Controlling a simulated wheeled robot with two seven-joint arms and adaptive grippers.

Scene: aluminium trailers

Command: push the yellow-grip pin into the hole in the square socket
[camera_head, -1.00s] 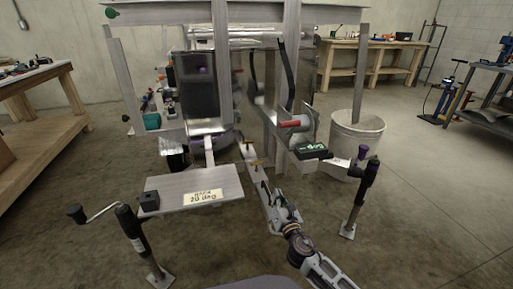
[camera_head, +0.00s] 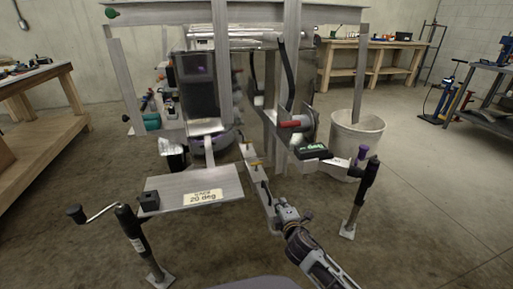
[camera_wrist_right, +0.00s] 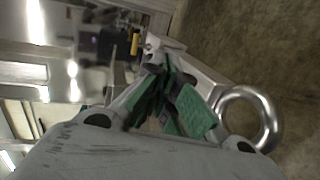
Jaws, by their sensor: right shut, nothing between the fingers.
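A small yellow grip (camera_head: 256,162), which looks like the pin's, shows on the narrow light-grey bar in the middle of the head view. In the right wrist view the yellow grip (camera_wrist_right: 134,43) stands at the top, beyond my fingers and beside bare metal. The square socket and its hole cannot be made out clearly. My right gripper (camera_head: 266,189) is low over the bar, on the near side of the yellow grip and apart from it. Its green-padded fingers (camera_wrist_right: 165,98) are shut and empty. My left gripper is not in view.
A tilted plate labelled 20 deg (camera_head: 190,188) with a black block (camera_head: 149,200) lies left of the bar. Jack stands (camera_head: 133,228) rise at both sides. A white bucket (camera_head: 355,135) stands at right. A metal ring (camera_wrist_right: 250,115) is close beside my right fingers.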

